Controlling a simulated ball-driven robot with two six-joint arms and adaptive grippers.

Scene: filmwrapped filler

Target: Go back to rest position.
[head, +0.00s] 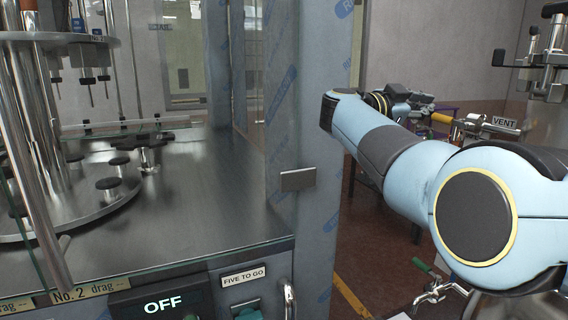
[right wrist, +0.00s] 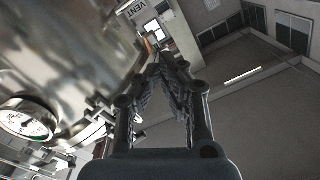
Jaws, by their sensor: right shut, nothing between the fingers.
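My right arm reaches in from the right edge of the head view, and my right gripper (head: 415,98) is at its far end, pointing away to the right of the filler cabinet's corner. It is small and partly hidden behind my wrist there. In the right wrist view its two dark fingers (right wrist: 167,68) come together at the tips, shut with nothing between them. A shiny metal vessel (right wrist: 60,45) fills the upper left of that view, close beside the fingers; I cannot tell the gap. My left gripper is in neither view.
The filler cabinet's film-covered corner post (head: 320,190) stands left of my right arm. An OFF panel (head: 160,305) is at its front. A VENT label (head: 505,122) and a green-handled tap (head: 435,288) are near my arm. A gauge (right wrist: 27,120) shows at lower left in the wrist view.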

